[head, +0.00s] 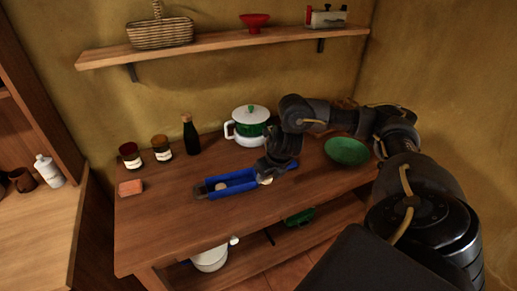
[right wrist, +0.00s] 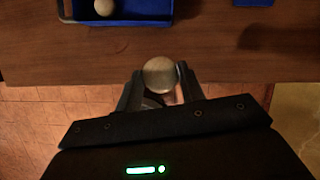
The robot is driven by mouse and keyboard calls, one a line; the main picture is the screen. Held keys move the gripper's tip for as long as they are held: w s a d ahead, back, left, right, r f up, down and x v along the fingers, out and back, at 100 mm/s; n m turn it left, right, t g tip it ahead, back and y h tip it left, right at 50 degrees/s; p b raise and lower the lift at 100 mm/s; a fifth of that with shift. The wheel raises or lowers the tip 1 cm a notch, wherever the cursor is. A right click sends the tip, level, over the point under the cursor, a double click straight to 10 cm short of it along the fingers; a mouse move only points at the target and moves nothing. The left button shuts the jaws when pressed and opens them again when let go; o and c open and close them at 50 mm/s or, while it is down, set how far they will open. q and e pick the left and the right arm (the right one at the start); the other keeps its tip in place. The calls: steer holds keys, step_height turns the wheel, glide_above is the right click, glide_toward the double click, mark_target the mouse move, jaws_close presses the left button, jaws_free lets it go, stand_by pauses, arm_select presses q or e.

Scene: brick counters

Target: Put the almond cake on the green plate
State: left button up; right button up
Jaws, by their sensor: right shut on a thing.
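My right gripper (head: 266,177) is shut on a small round tan cake, which looks like the almond cake (head: 266,181). In the right wrist view the almond cake (right wrist: 160,75) sits between the two fingertips (right wrist: 158,83), near the counter's edge and apart from the blue tray. The green plate (head: 347,151), a shallow dish, stands on the counter to the right of the gripper, with nothing seen in it. My left gripper is not in view.
A blue tray (head: 240,177) holds another round tan piece (head: 221,186). A green and white pot (head: 250,122) and a dark bottle (head: 190,135) stand behind it. Two jars (head: 161,148) and an orange block (head: 130,188) are at the left. The counter's front left is clear.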

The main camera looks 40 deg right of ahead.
steer(key=shift+s+r, duration=0.25)
steer(key=shift+s, duration=0.25)
steer(key=shift+w+a+f+m, duration=0.1)
steer(key=shift+w+a+m, duration=0.1)
steer(key=shift+a+m, duration=0.35)
steer(key=a+m+g+h+b, duration=0.2)
steer(key=a+m+g+h, duration=0.2)
steer(key=a+m, duration=1.15)
steer(key=s+a+r+m+g+y, duration=0.2)
steer(key=r+m, duration=0.6)
steer(key=m, duration=0.9)
steer(key=a+g+y, duration=0.2)
steer(key=a+g, duration=0.1)
steer(key=a, duration=0.1)
steer(key=shift+s+r+m+y+b, duration=0.15)
steer(key=shift+s+m+y+b, duration=0.15)
steer(key=shift+y, duration=0.1)
